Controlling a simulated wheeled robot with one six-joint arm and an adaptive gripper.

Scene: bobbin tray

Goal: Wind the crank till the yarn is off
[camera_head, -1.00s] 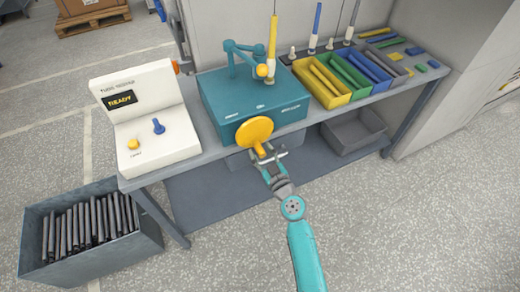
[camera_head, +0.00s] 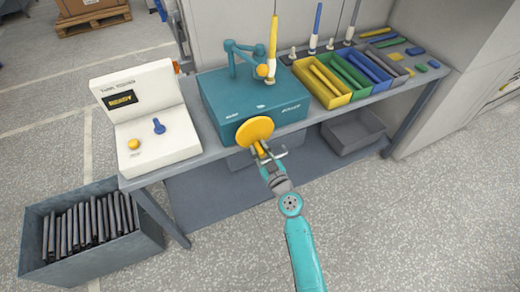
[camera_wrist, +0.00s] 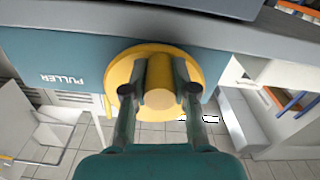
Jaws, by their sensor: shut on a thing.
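The yellow crank (camera_head: 254,130) is a round disc with a peg-like handle on the front of the teal puller box (camera_head: 232,104). My gripper (camera_head: 264,156) is shut on the crank's handle. In the wrist view the two fingers (camera_wrist: 160,95) stand on either side of the yellow handle, with the disc (camera_wrist: 118,78) behind them.
A white console (camera_head: 146,112) reading "READY" stands at the left. Coloured trays with sticks (camera_head: 325,102) stand at the right of the bench. A grey bin of dark rods (camera_head: 50,266) is on the floor at left. Open floor lies in front.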

